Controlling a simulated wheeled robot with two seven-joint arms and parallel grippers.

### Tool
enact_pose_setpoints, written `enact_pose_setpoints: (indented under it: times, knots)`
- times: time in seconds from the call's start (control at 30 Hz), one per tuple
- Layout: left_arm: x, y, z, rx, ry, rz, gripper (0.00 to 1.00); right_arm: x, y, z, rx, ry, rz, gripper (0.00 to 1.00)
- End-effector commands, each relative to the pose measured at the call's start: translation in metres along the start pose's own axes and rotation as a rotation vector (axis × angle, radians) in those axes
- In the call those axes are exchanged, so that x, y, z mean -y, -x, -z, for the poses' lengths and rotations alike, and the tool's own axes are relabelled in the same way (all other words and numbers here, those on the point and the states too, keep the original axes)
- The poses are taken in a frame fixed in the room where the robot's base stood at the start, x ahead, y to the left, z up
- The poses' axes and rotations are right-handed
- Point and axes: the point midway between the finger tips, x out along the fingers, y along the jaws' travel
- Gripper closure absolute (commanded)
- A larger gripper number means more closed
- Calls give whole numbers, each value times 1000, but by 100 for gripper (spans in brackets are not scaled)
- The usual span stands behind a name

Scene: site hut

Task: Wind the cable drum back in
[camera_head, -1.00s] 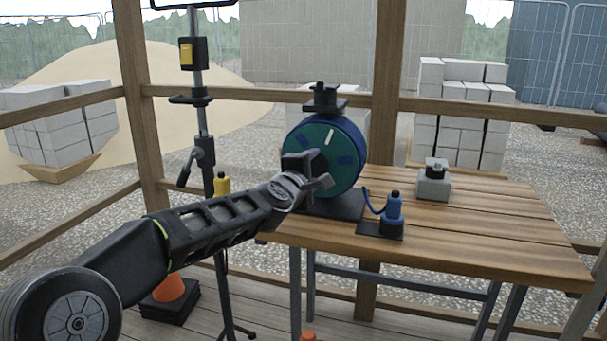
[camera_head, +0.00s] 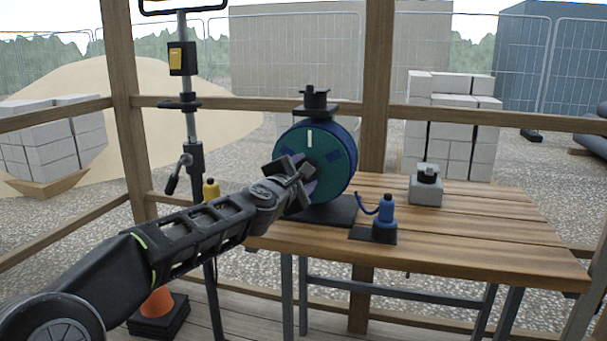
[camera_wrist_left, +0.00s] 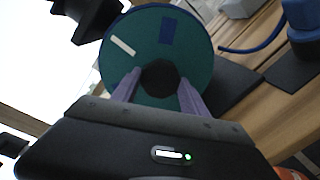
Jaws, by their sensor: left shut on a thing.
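The cable drum (camera_head: 333,140) stands upright on a black base plate (camera_head: 335,215) at the table's left end. Its face is teal with a white mark (camera_head: 309,139) near the top and dark blue patches; its rim is blue. My left gripper (camera_head: 303,180) is at the front of the drum. In the left wrist view, its two purple-grey fingers (camera_wrist_left: 160,92) are shut on a dark knob (camera_wrist_left: 158,76) near the middle of the drum face (camera_wrist_left: 190,60). My right gripper is out of view.
A stand (camera_head: 194,130) with a yellow box rises left of the drum. An orange cone (camera_head: 157,302) is low left. A wooden rail runs behind.

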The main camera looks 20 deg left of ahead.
Motion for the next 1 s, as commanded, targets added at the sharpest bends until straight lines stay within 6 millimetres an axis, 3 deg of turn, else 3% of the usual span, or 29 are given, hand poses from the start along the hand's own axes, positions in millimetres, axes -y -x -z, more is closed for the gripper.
enact_pose_setpoints:
  times: [0.03, 0.07, 0.3, 0.67, 1.0]
  knots:
    - [1, 0, 1, -1, 7, 2, 100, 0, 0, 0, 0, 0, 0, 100]
    - [1, 0, 1, -1, 7, 2, 48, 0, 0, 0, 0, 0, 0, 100]
    - [1, 0, 0, -1, 4, 1, 28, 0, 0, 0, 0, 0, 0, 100]
    - [0, 4, 0, 0, 1, -1, 27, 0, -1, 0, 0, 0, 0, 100]
    - [1, 51, 1, 0, 0, -2, 27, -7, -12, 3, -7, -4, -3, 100]
